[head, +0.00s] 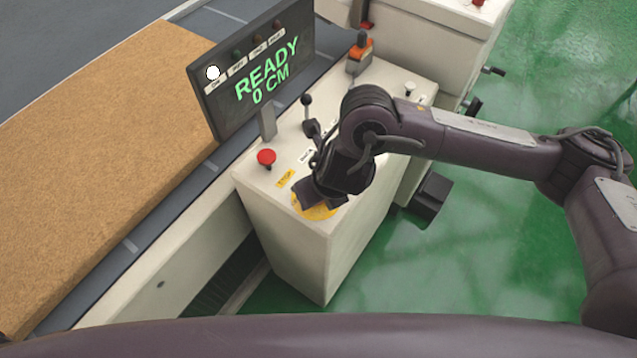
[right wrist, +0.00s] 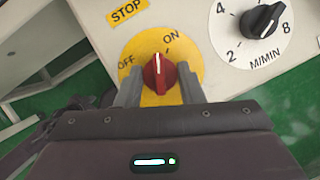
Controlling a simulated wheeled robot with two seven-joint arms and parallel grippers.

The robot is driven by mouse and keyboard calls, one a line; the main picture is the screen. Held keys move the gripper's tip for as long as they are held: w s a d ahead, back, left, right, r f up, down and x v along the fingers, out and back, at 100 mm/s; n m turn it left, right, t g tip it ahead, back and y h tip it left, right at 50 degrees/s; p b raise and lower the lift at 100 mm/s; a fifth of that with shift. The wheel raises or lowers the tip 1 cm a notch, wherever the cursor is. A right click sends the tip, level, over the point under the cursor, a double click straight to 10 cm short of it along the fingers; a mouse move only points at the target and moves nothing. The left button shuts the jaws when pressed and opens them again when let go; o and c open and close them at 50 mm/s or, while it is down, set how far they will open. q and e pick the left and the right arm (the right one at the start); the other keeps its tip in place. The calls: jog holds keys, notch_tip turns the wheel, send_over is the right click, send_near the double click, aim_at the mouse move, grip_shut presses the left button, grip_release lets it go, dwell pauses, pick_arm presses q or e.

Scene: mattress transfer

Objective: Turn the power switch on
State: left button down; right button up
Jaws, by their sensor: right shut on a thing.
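The power switch is a red knob (right wrist: 159,76) on a round yellow plate (right wrist: 140,48) marked OFF and ON. In the right wrist view its white mark points roughly straight up, between the two words and nearer ON. My right gripper (right wrist: 160,86) has its fingers on either side of the knob and is shut on it. In the head view my right gripper (head: 323,198) covers the knob, and only part of the yellow plate (head: 314,211) shows. The screen (head: 262,72) reads READY 0 CM, with a white lamp (head: 213,73) lit at its left. My left gripper is not in view.
A red stop button (head: 266,157) and a lever (head: 307,110) stand on the white console (head: 280,218). A black speed dial (right wrist: 262,20) sits right of the switch. A tan mattress (head: 110,130) lies on the conveyor at left. Green floor is open at right.

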jog(key=m+p, duration=0.1)
jog(key=m+h+p, duration=0.1)
jog(key=shift+a+r+m+p, duration=0.1)
jog(key=shift+r+m+p, duration=0.1)
jog(key=shift+m+p, duration=0.2)
jog(key=shift+f+m+t+p, duration=0.1)
jog(key=shift+m+t+p, duration=0.2)
jog(key=shift+m+p, duration=0.35)
jog(key=shift+f+h, duration=0.1)
jog(key=shift+h, duration=0.2)
jog(key=o, duration=0.9)
jog(key=shift+o, duration=0.2)
jog(key=p+v, duration=0.3)
jog(key=v, duration=0.3)
jog(key=shift+r+p, duration=0.35)
jog(key=shift+r, duration=0.05)
jog(key=shift+s+r, duration=0.4)
jog(key=shift+r, duration=0.05)
